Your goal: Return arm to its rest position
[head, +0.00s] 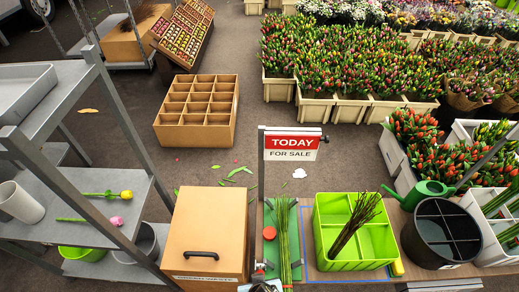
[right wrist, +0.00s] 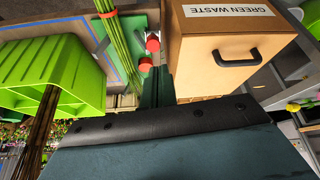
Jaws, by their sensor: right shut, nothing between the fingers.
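My right gripper (right wrist: 155,78) shows in the right wrist view with its dark fingers together and nothing between them. It is beside the orange-tan box labelled GREEN WASTE (right wrist: 240,42) and near small red-topped items (right wrist: 152,43). I cannot make out the right gripper clearly in the head view. My left gripper is in neither view. The waste box (head: 207,232) stands at the front of the table in the head view. A bundle of green stems (head: 283,240) lies on a green mat (head: 296,215) to its right; it also shows in the right wrist view (right wrist: 118,48).
A lime green divided crate (head: 345,265) holds a stem bunch (head: 356,222). A black bucket (head: 440,233) and green watering can (head: 425,193) stand at right. A metal shelf (head: 125,185) with loose tulips is at left. A sign (head: 292,145) rises behind the mat.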

